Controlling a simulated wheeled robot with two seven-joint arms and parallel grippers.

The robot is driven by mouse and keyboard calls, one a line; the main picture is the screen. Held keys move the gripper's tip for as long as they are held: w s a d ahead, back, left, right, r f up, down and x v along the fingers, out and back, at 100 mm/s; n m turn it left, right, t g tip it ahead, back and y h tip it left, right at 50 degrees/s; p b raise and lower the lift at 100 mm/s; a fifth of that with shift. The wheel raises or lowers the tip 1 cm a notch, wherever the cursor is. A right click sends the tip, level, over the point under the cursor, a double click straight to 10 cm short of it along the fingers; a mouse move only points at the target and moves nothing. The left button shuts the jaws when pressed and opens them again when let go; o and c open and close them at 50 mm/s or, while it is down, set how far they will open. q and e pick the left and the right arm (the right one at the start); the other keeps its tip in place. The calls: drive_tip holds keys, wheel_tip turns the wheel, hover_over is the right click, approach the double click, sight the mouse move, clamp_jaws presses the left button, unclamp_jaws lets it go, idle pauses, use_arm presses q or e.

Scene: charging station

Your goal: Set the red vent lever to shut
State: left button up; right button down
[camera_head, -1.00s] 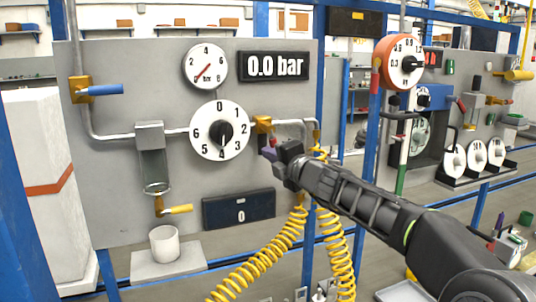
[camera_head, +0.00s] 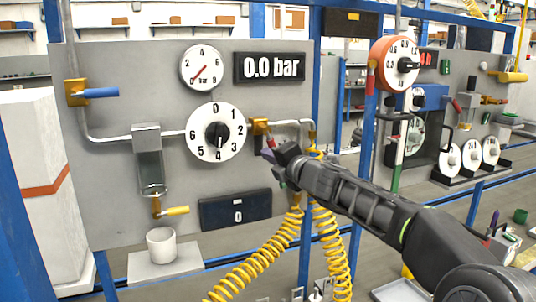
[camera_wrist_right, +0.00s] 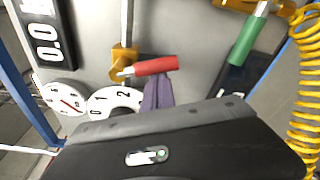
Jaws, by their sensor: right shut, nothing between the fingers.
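The red vent lever (camera_head: 270,141) is on a brass valve (camera_head: 259,126) right of the large numbered dial. It slants down from the valve in the head view. In the right wrist view, the lever (camera_wrist_right: 150,67) points right from the brass body (camera_wrist_right: 124,62). My right gripper (camera_head: 268,155) is shut and empty, its purple fingertips just below the lever's free end. In the wrist view, the fingers (camera_wrist_right: 157,92) are close beside the red grip; I cannot tell whether they touch it. My left gripper is out of view.
A green handle (camera_wrist_right: 243,42) and yellow coiled hose (camera_wrist_right: 306,80) are near the gripper. The pressure gauge (camera_head: 202,68) and display (camera_head: 271,66) read zero. A blue lever (camera_head: 97,93) and yellow lever (camera_head: 176,211) are farther left on the panel.

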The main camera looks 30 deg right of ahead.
drive_tip(key=d+r+n+g+h+p, duration=0.1)
drive_tip(key=d+r+n+p, duration=0.3)
drive_tip(key=n, duration=0.7)
drive_tip(key=shift+s+d+h+p, duration=0.15)
drive_tip(key=shift+d+h+p, duration=0.25)
drive_tip(key=shift+d+p, duration=0.55)
drive_tip(key=shift+a, duration=0.15)
wheel_tip(320, 180, down, 5)
drive_tip(key=b, duration=0.4)
drive_tip(key=s+r, duration=0.2)
drive_tip(key=s, duration=0.7)
drive_tip(key=shift+a+r, duration=0.2)
drive_tip(key=shift+a, duration=0.1)
